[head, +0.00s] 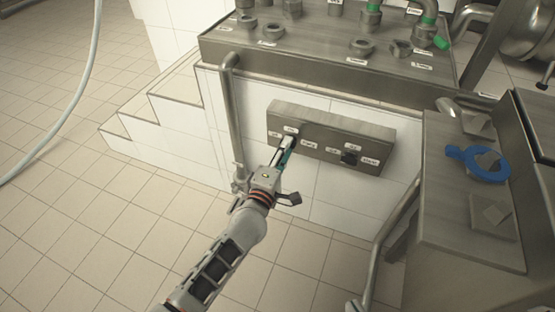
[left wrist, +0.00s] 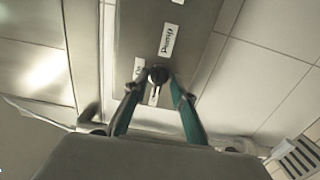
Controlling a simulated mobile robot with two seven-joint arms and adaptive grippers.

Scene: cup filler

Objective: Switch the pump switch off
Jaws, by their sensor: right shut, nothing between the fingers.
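The grey switch panel (head: 360,133) is fixed to the white tiled wall and carries two labelled switches. The pump switch, a dark round knob with a light mark, shows in the left wrist view (left wrist: 158,75). In the head view my left gripper (head: 286,150) hides it at the panel's left end. In the left wrist view my gripper's green-sided fingers (left wrist: 158,84) are on both sides of the knob, their tips very near it. I cannot tell whether they press on it. My right gripper does not show.
A second dark switch (head: 349,157) is to the right on the same panel. A vertical pipe (head: 233,120) stands left of the panel. A steel counter (head: 465,225) with a blue ring-shaped item (head: 489,176) is at the right. Tiled floor (head: 110,240) at the left is clear.

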